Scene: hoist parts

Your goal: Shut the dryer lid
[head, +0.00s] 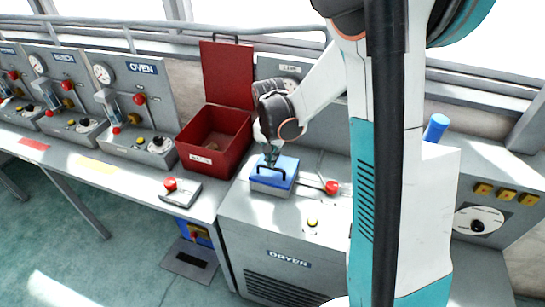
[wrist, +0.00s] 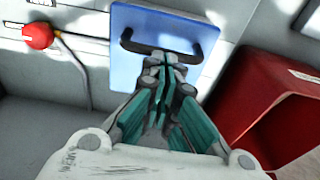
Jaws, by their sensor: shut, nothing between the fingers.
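The dryer (head: 288,261) stands in the middle of the head view, with its name on the front. Its blue lid (head: 284,180) has a dark handle and lies roughly flat over a small grey box on the dryer top. The blue lid (wrist: 187,17) and its dark handle (wrist: 190,57) also show in the wrist view. My gripper (head: 272,158) is shut and empty, right over the lid by the handle. In the wrist view my fingertips (wrist: 164,60) overlap the handle. I cannot tell whether they touch it.
A red box (head: 200,161) with its lid (head: 228,75) raised stands left of the dryer lid. A red knob (head: 331,187) is on the dryer right of it. A red button box (head: 172,190) sits on the counter. Oven panels (head: 143,95) line the left.

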